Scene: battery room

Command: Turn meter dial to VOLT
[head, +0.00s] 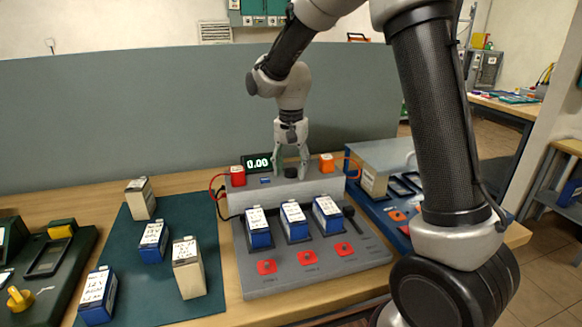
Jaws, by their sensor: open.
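The meter is a grey box (322,188) at the back of the bench, with a lit display (257,162) reading 0.00. Its dark round dial (290,173) sits on the top of the box, between a red block (237,176) and an orange block (327,163). My gripper (291,172) points straight down over the dial, its two fingers apart on either side of it. Whether the fingers touch the dial cannot be told. The dial's markings and pointer are too small to read.
A grey tray (262,284) in front of the meter holds three blue-and-white batteries and red buttons. A green mat (142,287) at left carries several batteries. A dark device (50,250) stands far left, and a blue tray (378,215) at right. A grey panel (120,115) rises behind.

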